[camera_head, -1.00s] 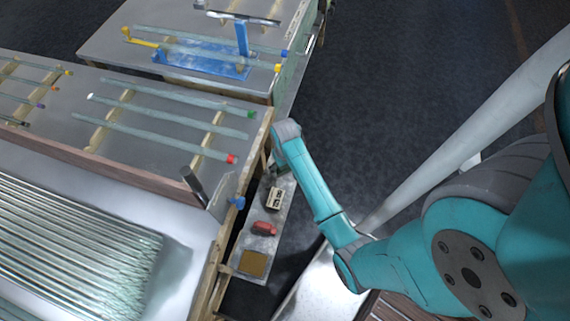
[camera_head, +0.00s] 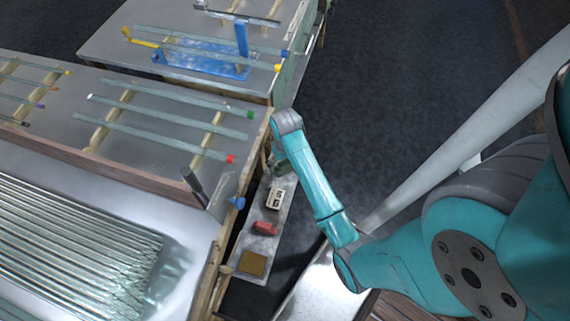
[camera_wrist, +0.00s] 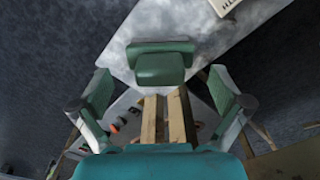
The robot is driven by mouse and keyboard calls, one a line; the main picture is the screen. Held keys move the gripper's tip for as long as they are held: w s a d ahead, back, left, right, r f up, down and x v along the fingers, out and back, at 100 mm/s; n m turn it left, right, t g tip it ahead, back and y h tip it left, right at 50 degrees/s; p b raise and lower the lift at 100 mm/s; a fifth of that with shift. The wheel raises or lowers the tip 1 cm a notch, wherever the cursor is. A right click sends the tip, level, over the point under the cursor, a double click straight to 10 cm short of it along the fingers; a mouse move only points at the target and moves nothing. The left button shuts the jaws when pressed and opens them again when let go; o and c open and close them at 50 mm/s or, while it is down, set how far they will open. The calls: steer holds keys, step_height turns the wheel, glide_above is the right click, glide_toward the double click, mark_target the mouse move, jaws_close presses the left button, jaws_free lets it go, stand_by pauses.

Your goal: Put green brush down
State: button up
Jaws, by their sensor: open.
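The green brush (camera_wrist: 162,66) lies on a pale grey shelf in the wrist view, ahead of my gripper and between the lines of its two fingers. My gripper (camera_wrist: 160,88) is open, with one finger on each side and a gap between each finger and the brush. Nothing is held. In the head view my wrist hangs over the far end of the narrow shelf. A small green patch shows below it, and I cannot tell there whether it is brush or gripper.
The narrow shelf (camera_head: 246,247) also bears a pale box (camera_head: 275,198), a red object (camera_head: 264,228) and a brown square (camera_head: 252,263). Left of it stands a table (camera_head: 150,118) with glass tubes with coloured ends. Dark open floor (camera_head: 410,90) lies to the right.

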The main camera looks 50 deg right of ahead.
mark_target(285, 162)
step_height(285, 162, up, 8)
steer(key=shift+f, duration=0.2)
steer(key=s+a+f+t, duration=0.1)
steer(key=a+f, duration=0.1)
steer(key=s+a+f+t, duration=0.1)
steer(key=s+a, duration=0.1)
steer(key=a, duration=0.1)
steer(key=s+a+f+n+t+h, duration=0.1)
steer(key=s+a+f, duration=0.1)
steer(key=shift+a+f, duration=0.2)
steer(key=shift+f, duration=0.15)
steer(key=s+a+r+n+t, duration=0.3)
steer(key=s+a+r+t, duration=0.55)
steer(key=s, duration=0.45)
steer(key=s+a+r+t, duration=0.1)
steer(key=s+r, duration=0.2)
steer(key=r, duration=0.4)
steer(key=s+a+r+n+t+y, duration=0.1)
steer(key=s+a+r+t, duration=0.1)
steer(key=r, duration=0.6)
steer(key=shift+s+a, duration=0.2)
steer(key=shift+s, duration=0.7)
